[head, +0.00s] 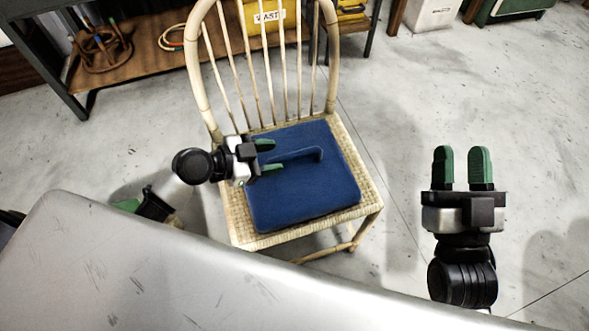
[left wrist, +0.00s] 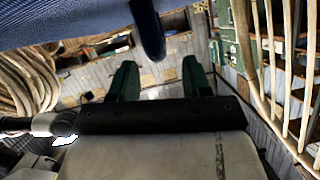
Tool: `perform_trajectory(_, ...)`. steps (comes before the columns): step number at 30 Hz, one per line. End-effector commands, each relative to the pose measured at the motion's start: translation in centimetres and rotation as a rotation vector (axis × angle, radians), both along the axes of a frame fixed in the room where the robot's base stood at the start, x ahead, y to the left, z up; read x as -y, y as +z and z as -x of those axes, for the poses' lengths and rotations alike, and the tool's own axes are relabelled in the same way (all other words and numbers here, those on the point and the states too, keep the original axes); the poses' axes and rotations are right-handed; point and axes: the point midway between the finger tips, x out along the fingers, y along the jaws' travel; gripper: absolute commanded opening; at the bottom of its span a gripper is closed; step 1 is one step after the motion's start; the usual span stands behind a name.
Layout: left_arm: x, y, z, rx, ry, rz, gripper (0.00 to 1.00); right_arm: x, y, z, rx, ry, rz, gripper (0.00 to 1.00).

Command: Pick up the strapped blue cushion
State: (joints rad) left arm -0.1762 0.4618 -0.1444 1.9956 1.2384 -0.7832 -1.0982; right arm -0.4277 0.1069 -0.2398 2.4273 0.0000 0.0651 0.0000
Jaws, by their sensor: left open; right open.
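The blue cushion (head: 306,190) lies flat on the woven seat of the rattan chair (head: 242,228). Its blue strap (head: 296,156) stands up as a loop across its top. My left gripper (head: 271,157) is open and empty over the left part of the cushion, its green fingers pointing right toward the strap's left end. In the left wrist view, the cushion (left wrist: 60,20) fills the upper left and the strap (left wrist: 148,28) hangs ahead of the open fingers (left wrist: 156,80). My right gripper (head: 465,168) is open and empty over the floor, right of the chair.
The chair's spindled back rises behind the cushion. A grey metal surface (head: 150,270) fills the front of the head view. A wooden shelf (head: 140,62) with coiled rattan and a yellow bin (head: 266,18) stands behind. The floor right of the chair is clear.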

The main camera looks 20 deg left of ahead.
Motion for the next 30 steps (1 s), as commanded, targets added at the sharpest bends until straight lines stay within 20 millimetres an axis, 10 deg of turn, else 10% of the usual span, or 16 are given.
perform_trajectory(17, 2.7, -1.9, -2.1, -0.001, 0.002, -0.001, 0.49, 0.0, 2.1, 1.5, 0.204, 0.011, -0.059, 0.43)
perform_trajectory(26, 2.7, -1.9, -2.1, -0.001, 0.001, 0.000, 0.03, 0.0, 2.1, 1.5, 0.203, 0.011, -0.057, 0.43)
perform_trajectory(30, 2.7, -1.9, -2.1, -0.001, 0.001, 0.000, 0.00, 0.0, 2.1, 1.5, 0.203, 0.010, -0.058, 0.43)
